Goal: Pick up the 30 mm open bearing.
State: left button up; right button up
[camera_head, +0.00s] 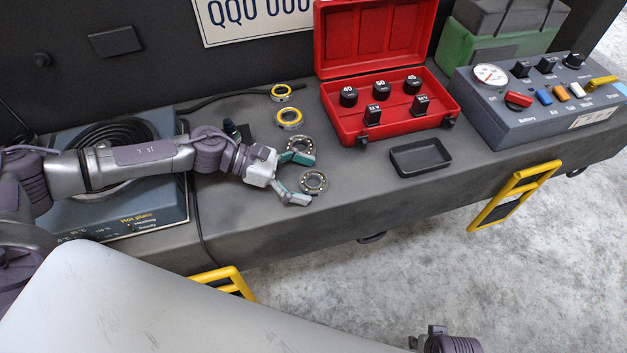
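Two open bearings with visible balls lie flat on the grey bench top. One bearing (316,184) is nearer the front edge; the other bearing (302,142) lies just behind it. No size marks are legible, so I cannot tell which is 30 mm. My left gripper (309,180) is open, its teal fingers spread low over the bench. The nearer bearing sits between its fingertips; I see no clear grip on it. The upper finger partly covers the farther bearing.
Two yellow-ringed bearings (289,125) lie farther back. A red case (343,118) with several black numbered pieces stands open to the right. A black tray (393,165) lies in front of it. A hot plate (150,215) is at left, a control box (500,124) at right.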

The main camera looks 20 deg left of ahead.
pick_arm(q)
jog(key=c, duration=1.3)
jog(key=shift+r, duration=0.1)
